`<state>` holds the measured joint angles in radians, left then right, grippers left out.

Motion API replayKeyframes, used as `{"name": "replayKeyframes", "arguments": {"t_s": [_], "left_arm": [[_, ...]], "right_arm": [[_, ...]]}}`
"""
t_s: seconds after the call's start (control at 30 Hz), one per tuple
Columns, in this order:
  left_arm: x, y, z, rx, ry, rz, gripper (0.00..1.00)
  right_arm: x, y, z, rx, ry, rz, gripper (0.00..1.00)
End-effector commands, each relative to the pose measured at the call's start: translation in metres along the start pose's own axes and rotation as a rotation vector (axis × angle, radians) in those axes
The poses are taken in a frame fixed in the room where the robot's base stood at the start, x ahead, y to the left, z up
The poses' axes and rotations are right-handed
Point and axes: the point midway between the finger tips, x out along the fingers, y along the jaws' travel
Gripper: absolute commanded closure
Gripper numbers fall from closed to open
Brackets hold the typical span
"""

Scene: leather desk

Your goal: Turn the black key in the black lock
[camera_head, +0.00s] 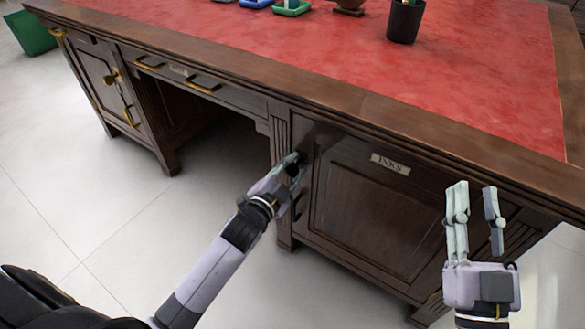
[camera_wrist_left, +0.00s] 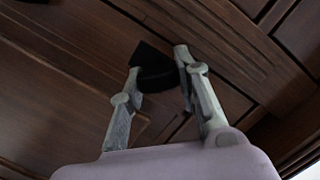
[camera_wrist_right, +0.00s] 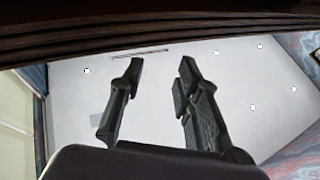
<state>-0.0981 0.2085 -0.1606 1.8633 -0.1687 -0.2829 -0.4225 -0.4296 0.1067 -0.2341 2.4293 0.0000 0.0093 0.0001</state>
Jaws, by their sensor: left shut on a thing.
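My left gripper (camera_head: 296,160) is at the left edge of the desk's right cabinet door (camera_head: 375,215), which bears an "INKS" plate (camera_head: 390,164). In the left wrist view, my left gripper (camera_wrist_left: 160,72) is shut on a black piece, the black key (camera_wrist_left: 152,58), with its fingers on either side of it. The key is against or very near the dark wood. The black lock cannot be told apart behind the key and fingers. My right gripper (camera_head: 475,200) is open and empty, in front of the desk's right end; it also shows in the right wrist view (camera_wrist_right: 158,75).
The red leather desk top (camera_head: 330,60) carries a black pencil cup (camera_head: 405,20) and green tray (camera_head: 291,8) at the back. A left cabinet (camera_head: 105,85) has a brass-coloured key or handle. A knee space lies between the cabinets. The floor (camera_head: 130,220) in front is clear.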

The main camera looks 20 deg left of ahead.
Motion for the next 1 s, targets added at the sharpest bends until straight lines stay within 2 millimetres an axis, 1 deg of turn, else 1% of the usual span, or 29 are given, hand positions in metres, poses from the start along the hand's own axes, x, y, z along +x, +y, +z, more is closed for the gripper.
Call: {"name": "replayKeyframes", "arguments": {"t_s": [0.17,0.47,0.7,1.0], "left_arm": [[0.000,0.001,0.000,0.012,-0.001,-0.001,0.95],[0.000,0.000,0.000,0.024,-0.001,-0.003,0.95],[0.000,0.000,0.000,0.099,0.000,-0.014,0.95],[0.000,0.001,0.000,0.259,-0.001,-0.038,0.95]], "right_arm": [[-0.001,0.001,0.004,-0.002,-0.020,0.002,0.69],[-0.001,0.001,0.003,-0.001,-0.019,0.001,0.69],[-0.001,0.001,0.012,-0.001,-0.069,0.002,0.69],[-0.004,0.002,0.025,-0.002,-0.133,0.006,0.69]]}}
